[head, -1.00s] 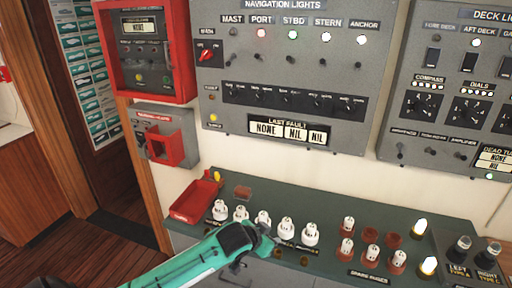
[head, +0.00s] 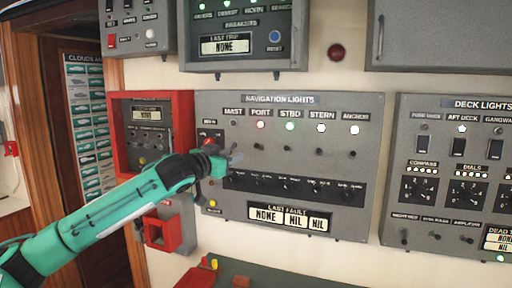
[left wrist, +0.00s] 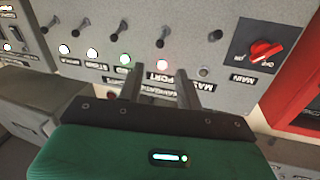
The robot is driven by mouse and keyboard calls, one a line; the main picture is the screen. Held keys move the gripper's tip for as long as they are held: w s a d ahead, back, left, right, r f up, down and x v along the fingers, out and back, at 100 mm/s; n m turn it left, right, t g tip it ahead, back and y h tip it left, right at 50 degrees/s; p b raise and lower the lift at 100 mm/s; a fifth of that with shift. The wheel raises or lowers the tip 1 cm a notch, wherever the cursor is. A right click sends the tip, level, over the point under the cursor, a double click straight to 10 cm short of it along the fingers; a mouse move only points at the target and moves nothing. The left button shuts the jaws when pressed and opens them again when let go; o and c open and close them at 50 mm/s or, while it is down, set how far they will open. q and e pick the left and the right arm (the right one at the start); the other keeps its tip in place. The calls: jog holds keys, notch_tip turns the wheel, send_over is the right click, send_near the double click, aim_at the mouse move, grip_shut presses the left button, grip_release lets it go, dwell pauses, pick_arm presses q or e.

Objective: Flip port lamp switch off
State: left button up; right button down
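The navigation lights panel (head: 375,190) is on the wall ahead. Its port lamp (head: 260,125) glows red, and the port switch (head: 262,148) is a small dark toggle below it. In the left wrist view, turned upside down, the port lamp (left wrist: 162,65) shows near the fingertips and the port switch (left wrist: 164,37) shows beyond it. My left gripper (head: 230,160) is in front of the panel's left part, left of the port switch in the head view. In the left wrist view its fingers (left wrist: 160,80) are apart with nothing between them. My right gripper is out of view.
The mast switch (left wrist: 213,36) is beside the port switch. The starboard lamp (head: 290,126) is green; the stern (head: 320,129) and anchor (head: 354,130) lamps are white. The red main knob (left wrist: 265,50) is close by. A red-framed box (head: 118,150) stands left.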

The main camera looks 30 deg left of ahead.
aim_at(255, 146)
pick_arm(q)
jog(key=w+p, duration=0.2)
jog(key=w, duration=0.2)
jog(key=w+p, duration=0.2)
jog(key=w, duration=0.2)
jog(key=w+p, duration=0.3)
jog(key=w, duration=0.1)
jog(key=shift+w+r, duration=0.15)
jog(key=shift+r, duration=0.15)
jog(key=shift+w, duration=0.6)
jog(key=shift+w+f+p, duration=0.15)
jog(key=shift+p, duration=0.15)
grip_shut()
